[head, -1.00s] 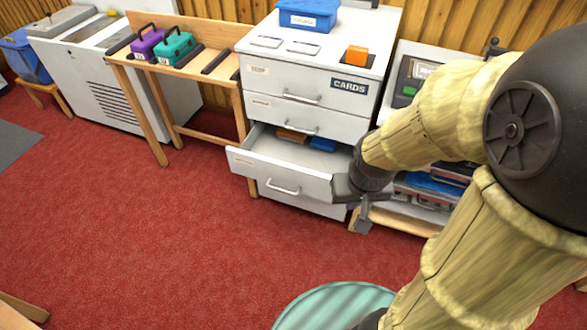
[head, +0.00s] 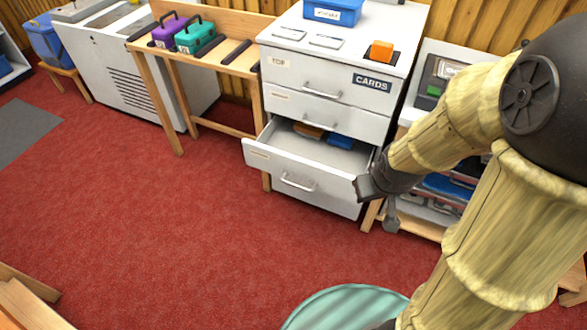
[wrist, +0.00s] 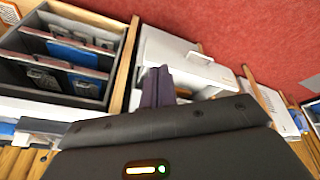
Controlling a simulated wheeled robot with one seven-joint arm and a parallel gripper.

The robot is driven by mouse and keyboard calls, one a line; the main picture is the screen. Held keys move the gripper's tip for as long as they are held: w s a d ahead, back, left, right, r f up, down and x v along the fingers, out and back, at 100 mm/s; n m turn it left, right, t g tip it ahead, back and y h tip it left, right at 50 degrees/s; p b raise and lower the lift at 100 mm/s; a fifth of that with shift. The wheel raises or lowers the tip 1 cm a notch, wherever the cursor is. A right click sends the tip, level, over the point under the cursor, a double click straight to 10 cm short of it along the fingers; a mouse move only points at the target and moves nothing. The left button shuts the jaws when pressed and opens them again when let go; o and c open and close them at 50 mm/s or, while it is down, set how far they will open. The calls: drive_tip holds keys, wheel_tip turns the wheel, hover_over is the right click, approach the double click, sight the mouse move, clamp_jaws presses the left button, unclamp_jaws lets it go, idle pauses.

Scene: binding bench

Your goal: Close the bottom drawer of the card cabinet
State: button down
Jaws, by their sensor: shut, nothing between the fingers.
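The white card cabinet (head: 318,59) stands at the back centre with a "CARDS" label. Its bottom drawer (head: 297,176) is pulled out, with an orange item (head: 309,130) and a blue item (head: 341,141) inside; the two drawers above are closed. My gripper (head: 362,188) is at the right end of the open drawer's front; I cannot tell whether they touch. In the wrist view, the shut, empty dark fingers (wrist: 157,86) point towards the open drawer (wrist: 178,58), and hide part of it.
A shelf unit with a dark bin of blue items (wrist: 65,60) stands right of the cabinet, close to my arm. A wooden bench (head: 222,72) with purple and teal cases is left of it. A teal round top (head: 345,306) is in front. Red floor before the drawer is clear.

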drive_tip(key=w+a+f+n+t+y+b, duration=0.3)
drive_tip(key=w+a+f+n+t+b, duration=0.2)
drive_tip(key=a+f+n, duration=0.3)
drive_tip(key=w+a+f+n+t+y+b, duration=0.4)
drive_tip(key=w+a+f+n+t+b, duration=0.2)
drive_tip(key=a+f+n, duration=0.3)
wheel_tip(320, 180, down, 5)
drive_tip(key=n+t, duration=0.1)
drive_tip(key=n, duration=0.1)
drive_tip(key=shift+a+r+n, duration=0.15)
drive_tip(key=shift+n, duration=0.25)
drive_tip(key=shift+w, duration=0.2)
drive_tip(key=b, duration=0.2)
approach(289, 158)
drive_tip(key=w+a, duration=0.2)
drive_tip(key=a, duration=0.2)
drive_tip(key=shift+w+d+f, duration=0.1)
drive_tip(key=shift+w+d, duration=0.25)
drive_tip(key=shift+w, duration=0.25)
drive_tip(key=shift+w+d+f, duration=0.15)
drive_tip(key=shift+w+d, duration=0.25)
drive_tip(key=shift+w, duration=0.2)
drive_tip(key=shift+w+d+r, duration=0.1)
drive_tip(key=shift+w, duration=0.35)
